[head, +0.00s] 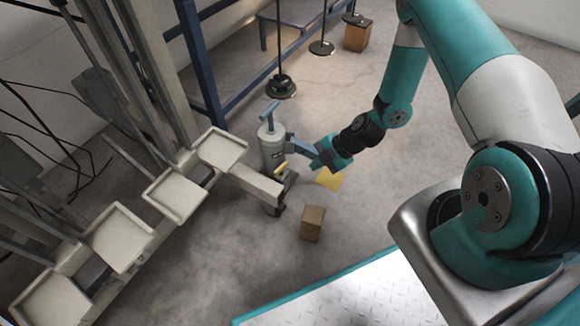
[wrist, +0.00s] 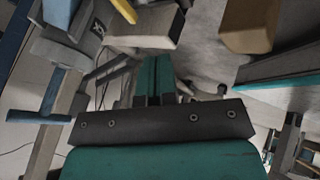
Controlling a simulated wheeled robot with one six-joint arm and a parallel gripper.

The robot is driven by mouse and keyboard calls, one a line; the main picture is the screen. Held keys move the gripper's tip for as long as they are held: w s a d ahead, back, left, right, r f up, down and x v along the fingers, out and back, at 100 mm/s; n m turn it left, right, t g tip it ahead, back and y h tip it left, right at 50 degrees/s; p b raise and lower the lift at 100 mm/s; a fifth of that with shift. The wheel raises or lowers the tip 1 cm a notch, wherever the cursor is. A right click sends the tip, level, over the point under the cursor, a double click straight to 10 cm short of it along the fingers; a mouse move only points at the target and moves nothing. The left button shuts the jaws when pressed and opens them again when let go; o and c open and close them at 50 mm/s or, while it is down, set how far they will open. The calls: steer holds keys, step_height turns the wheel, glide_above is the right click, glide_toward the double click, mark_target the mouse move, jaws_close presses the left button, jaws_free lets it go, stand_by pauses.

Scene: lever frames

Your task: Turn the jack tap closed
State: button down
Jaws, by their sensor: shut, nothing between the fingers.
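The jack (head: 272,150) is a grey upright cylinder with a blue T-shaped handle (head: 269,111) on top. It stands at the end of a pale beam. A small yellow lever (head: 281,168), which looks like the tap, sticks out low on its side. A yellow bar (wrist: 112,74) also shows left of my fingers in the wrist view. My gripper (head: 315,162) is just right of the jack, shut and empty. Its teal fingers (wrist: 157,75) are together in the wrist view.
The pale beam (head: 250,183) reaches out beside the jack. Pale trays (head: 120,238) line the left.

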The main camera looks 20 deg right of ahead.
mark_target(281, 170)
steer(key=shift+w+a+f+b, duration=1.05)
steer(key=shift+a+f+b, duration=0.15)
steer(key=shift+f+b, duration=0.1)
steer(key=shift+w+a+f+b, duration=1.05)
steer(key=shift+a+f+b, duration=0.15)
steer(key=shift+f, duration=0.1)
steer(key=shift+w+a+f+b, duration=1.05)
steer(key=shift+a+f+b, duration=0.15)
steer(key=shift+f+b, duration=0.1)
steer(key=shift+d, duration=0.1)
steer(key=shift+p, duration=0.35)
